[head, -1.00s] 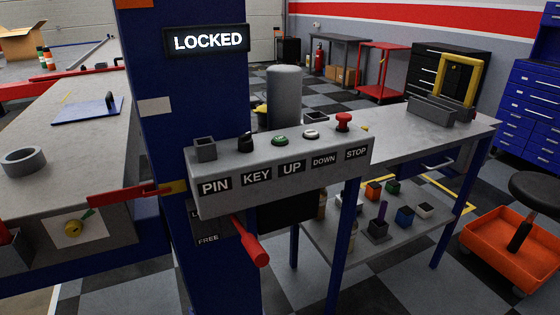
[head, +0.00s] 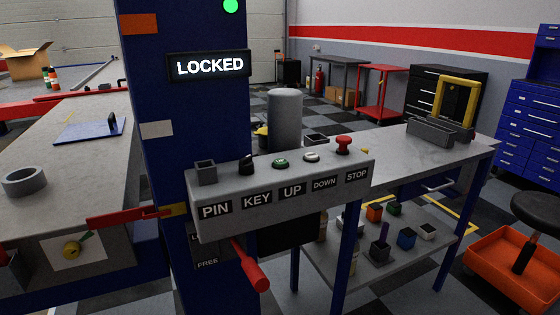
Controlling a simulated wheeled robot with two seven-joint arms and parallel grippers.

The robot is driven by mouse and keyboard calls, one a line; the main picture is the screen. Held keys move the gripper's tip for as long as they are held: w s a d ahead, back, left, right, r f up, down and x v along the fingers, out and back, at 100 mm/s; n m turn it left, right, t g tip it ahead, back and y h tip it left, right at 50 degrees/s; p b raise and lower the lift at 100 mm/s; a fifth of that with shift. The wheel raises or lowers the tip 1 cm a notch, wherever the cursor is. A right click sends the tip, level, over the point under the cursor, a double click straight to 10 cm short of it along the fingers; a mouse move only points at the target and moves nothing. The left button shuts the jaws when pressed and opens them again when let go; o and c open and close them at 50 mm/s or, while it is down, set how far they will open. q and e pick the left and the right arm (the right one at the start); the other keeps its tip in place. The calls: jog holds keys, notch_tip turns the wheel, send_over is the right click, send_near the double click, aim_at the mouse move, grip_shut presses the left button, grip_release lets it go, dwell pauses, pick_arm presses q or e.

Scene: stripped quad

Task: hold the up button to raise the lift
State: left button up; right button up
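The grey control box (head: 330,195) is fixed to the blue lift post (head: 195,110). On its top are a square PIN socket (head: 206,172), a black key switch (head: 246,164), a green UP button (head: 281,162), a white DOWN button (head: 312,156) and a red STOP knob (head: 343,145). Labels run along its front. The sign (head: 208,66) above reads LOCKED. A red lever (head: 250,265) hangs below the box, by a label reading FREE. Neither of my grippers is in view, and nothing touches the UP button.
A grey table (head: 400,140) with a lower shelf of small coloured blocks stands right of the box. A grey lift deck (head: 85,165) with a red handle (head: 125,217) lies left. An orange tray (head: 515,270) and a black stool (head: 540,208) stand at the right.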

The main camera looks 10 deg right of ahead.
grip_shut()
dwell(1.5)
